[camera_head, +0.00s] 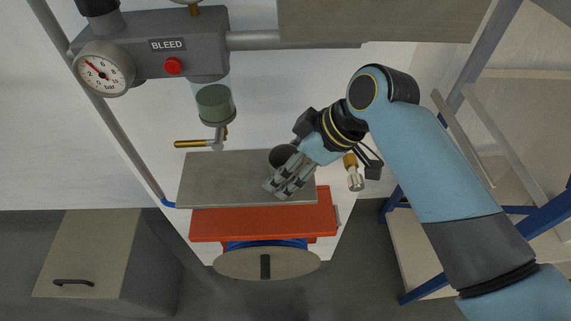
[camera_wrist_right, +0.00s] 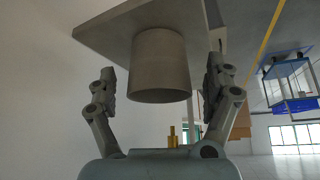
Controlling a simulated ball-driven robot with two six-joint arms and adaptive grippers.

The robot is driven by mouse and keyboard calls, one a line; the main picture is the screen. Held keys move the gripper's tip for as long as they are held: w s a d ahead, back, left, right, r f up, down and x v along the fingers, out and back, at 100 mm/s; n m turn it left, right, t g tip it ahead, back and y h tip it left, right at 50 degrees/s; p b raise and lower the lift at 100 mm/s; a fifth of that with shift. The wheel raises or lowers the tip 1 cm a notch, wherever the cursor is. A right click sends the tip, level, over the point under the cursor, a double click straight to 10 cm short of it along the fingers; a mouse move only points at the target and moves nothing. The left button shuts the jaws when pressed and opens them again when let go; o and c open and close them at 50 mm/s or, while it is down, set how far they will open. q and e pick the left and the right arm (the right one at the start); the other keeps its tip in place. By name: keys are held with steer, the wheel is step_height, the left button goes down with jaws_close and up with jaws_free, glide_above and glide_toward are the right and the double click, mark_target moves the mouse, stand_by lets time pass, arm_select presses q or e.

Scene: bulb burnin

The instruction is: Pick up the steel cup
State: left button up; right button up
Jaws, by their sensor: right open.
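The steel cup (camera_head: 281,154) stands on the grey shelf (camera_head: 215,180), partly hidden behind my right gripper (camera_head: 282,184) in the head view. Only its dark round mouth and upper part show there. In the right wrist view the cup (camera_wrist_right: 160,62) is a plain grey cylinder lying between the two fingers of my right gripper (camera_wrist_right: 160,80). The fingers are open, with a gap on either side of the cup. The left gripper is not in view.
A red board (camera_head: 260,220) sits just below the shelf's front edge. Above hang a glass bowl (camera_head: 214,102) and a brass-handled valve (camera_head: 195,143). A gauge (camera_head: 103,70) is at upper left. A brass-and-steel fitting (camera_head: 354,172) hangs right of the shelf.

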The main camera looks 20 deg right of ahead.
steer(key=shift+w+a+f, duration=0.2)
steer(key=shift+a+f, duration=0.05)
steer(key=shift+f, duration=0.35)
steer(key=c, duration=1.2)
